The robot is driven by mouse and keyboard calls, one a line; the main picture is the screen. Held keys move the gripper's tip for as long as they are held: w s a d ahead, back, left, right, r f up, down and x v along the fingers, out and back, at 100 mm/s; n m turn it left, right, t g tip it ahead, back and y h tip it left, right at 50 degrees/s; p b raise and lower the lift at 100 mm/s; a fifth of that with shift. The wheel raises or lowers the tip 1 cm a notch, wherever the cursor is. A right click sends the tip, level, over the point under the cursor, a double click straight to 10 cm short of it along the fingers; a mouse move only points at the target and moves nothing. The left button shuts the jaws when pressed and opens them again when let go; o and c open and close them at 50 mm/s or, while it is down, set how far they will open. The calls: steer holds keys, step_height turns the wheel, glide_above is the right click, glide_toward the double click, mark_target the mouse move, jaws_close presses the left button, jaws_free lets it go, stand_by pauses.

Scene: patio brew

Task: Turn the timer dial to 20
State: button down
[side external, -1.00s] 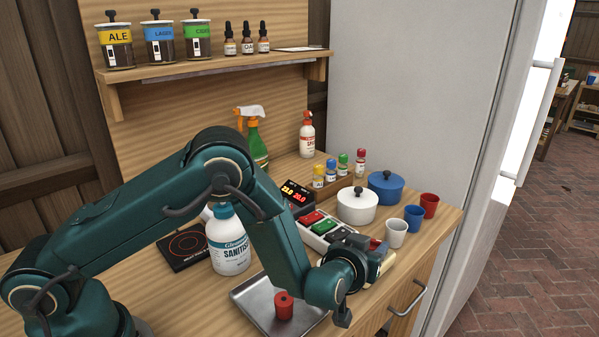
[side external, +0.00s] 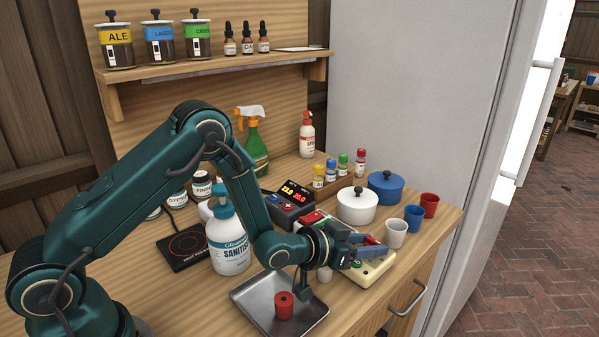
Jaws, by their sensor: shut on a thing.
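A cream box (side external: 374,271) lies near the right front of the counter, partly covered by my gripper. My gripper (side external: 367,247) is low over this box, with its grey fingers reaching right across its top. A small red part (side external: 373,240) shows at the fingers, and it looks like the timer dial. The fingers are closed on it, as far as the view shows. The dial's marks and pointer are too small and too covered to read.
A metal tray (side external: 248,297) with a red weight (side external: 284,306) lies in front. A sanitiser bottle (side external: 228,240) stands left of my forearm. A white pot (side external: 356,207), a blue pot (side external: 386,185) and white (side external: 396,233), blue and red cups stand close to the gripper. A display unit (side external: 291,198) stands behind.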

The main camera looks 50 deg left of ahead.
steer(key=shift+w+a, duration=0.1)
steer(key=shift+a, duration=0.1)
stand_by(0.4)
steer(key=shift+c, duration=2.4)
jaws_free()
steer(key=shift+d+m+h, duration=0.1)
steer(key=shift+m+h, duration=0.2)
steer(key=shift+d, duration=0.1)
